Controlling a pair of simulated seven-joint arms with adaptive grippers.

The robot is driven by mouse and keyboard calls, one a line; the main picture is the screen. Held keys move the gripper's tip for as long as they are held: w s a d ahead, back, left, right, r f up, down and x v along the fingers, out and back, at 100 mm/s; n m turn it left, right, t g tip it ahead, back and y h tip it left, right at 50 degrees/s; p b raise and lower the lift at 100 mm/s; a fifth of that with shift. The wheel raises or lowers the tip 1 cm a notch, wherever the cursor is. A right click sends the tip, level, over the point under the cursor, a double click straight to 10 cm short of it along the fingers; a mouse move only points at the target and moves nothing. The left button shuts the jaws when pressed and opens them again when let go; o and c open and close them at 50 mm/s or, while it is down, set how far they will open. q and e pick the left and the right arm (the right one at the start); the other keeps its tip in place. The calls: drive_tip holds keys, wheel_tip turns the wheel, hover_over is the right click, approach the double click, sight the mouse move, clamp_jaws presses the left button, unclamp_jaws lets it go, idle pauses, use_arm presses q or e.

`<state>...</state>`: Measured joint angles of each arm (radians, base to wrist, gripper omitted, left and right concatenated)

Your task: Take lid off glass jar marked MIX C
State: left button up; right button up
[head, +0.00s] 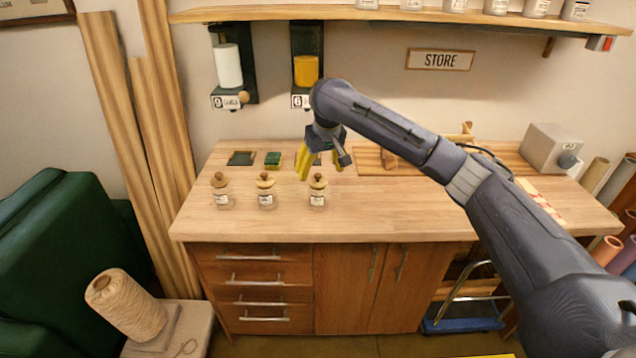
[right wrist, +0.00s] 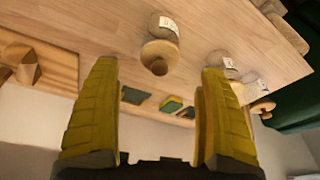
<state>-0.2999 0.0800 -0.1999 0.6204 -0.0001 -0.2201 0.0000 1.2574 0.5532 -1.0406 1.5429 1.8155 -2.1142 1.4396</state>
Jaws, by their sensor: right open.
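Three small glass jars with round wooden lids stand in a row on the wooden counter: a left jar (head: 222,199), a middle jar (head: 267,200) and a right jar (head: 318,201). All lids are on. Their white labels are too small to read, so I cannot tell which is MIX C. My right gripper (head: 317,164) has yellow fingers and is open and empty, just behind and above the right jar. In the right wrist view, a jar's knobbed lid (right wrist: 160,55) shows beyond the gap between the open fingers (right wrist: 159,68), apart from them. My left gripper is not in view.
A dark pad (head: 242,158) and a green sponge-like block (head: 273,159) lie behind the jars. A wooden board (head: 368,163) lies to the right, and a grey box (head: 550,149) stands at the far right. Wall dispensers (head: 228,66) hang above. The counter's front left is clear.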

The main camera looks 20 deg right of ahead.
sight(319, 175)
drive_tip(key=shift+x, duration=2.55)
drive_tip(key=shift+c, duration=0.5)
drive_tip(key=c, duration=0.9)
drive_tip(key=shift+c, duration=0.2)
